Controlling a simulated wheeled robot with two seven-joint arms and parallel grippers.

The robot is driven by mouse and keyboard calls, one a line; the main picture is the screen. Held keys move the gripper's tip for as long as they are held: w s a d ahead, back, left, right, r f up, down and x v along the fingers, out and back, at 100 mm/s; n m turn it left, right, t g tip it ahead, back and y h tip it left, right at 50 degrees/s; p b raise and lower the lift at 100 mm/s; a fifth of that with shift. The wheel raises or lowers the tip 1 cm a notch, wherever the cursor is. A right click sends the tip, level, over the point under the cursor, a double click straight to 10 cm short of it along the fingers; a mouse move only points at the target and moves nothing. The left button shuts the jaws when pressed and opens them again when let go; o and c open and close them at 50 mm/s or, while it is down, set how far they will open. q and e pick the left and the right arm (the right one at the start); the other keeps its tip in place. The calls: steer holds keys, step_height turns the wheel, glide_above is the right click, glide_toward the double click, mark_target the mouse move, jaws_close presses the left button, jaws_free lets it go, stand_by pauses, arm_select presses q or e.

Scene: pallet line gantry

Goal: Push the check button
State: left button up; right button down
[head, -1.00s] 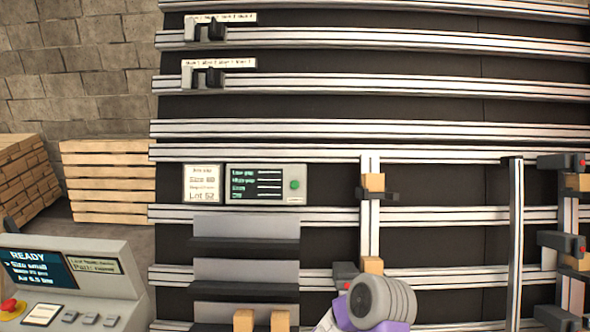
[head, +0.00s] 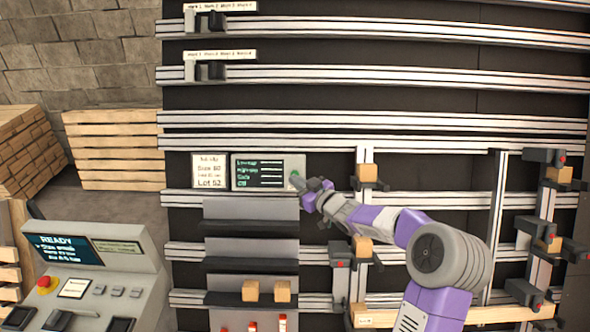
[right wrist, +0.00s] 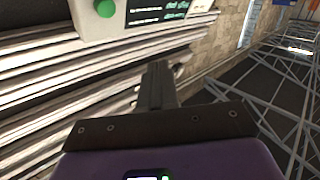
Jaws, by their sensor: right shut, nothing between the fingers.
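The check button is a round green knob (head: 295,174) at the right end of a grey check panel (head: 270,187) with a dark text screen. In the right wrist view the green button (right wrist: 106,8) shows at the top left, on the pale panel (right wrist: 88,24). My right gripper (head: 294,180) is shut and empty, its tip overlapping the button's lower edge in the head view. In the right wrist view the closed fingers (right wrist: 157,70) point below and right of the button, with a visible gap. My left gripper is not in view.
A white lot card (head: 210,171) hangs left of the panel. Grey shelves (head: 250,220) sit below it, with wooden blocks (head: 252,290) lower down. Rails with clamps (head: 340,258) fill the right. A READY console (head: 65,249) stands at lower left.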

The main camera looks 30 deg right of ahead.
steer(key=shift+f, duration=0.1)
steer(key=w+d+f+p, duration=0.2)
steer(key=w+d+f, duration=0.2)
steer(key=w, duration=0.2)
steer(key=shift+w+p, duration=0.3)
steer(key=shift+w, duration=0.05)
steer(key=shift+w+d+f, duration=0.1)
stand_by(2.2)
steer(key=shift+w+d+f, duration=0.1)
steer(key=shift+w+f, duration=0.05)
steer(key=shift+w, duration=0.05)
steer(key=shift+w+d+f+p, duration=0.25)
steer(key=shift+w+p, duration=0.1)
steer(key=shift+p, duration=0.1)
stand_by(0.8)
steer(key=shift+s, duration=0.1)
steer(key=shift+s+a+r+b, duration=0.4)
steer(key=shift+s+r+b, duration=0.05)
steer(key=shift+s, duration=0.15)
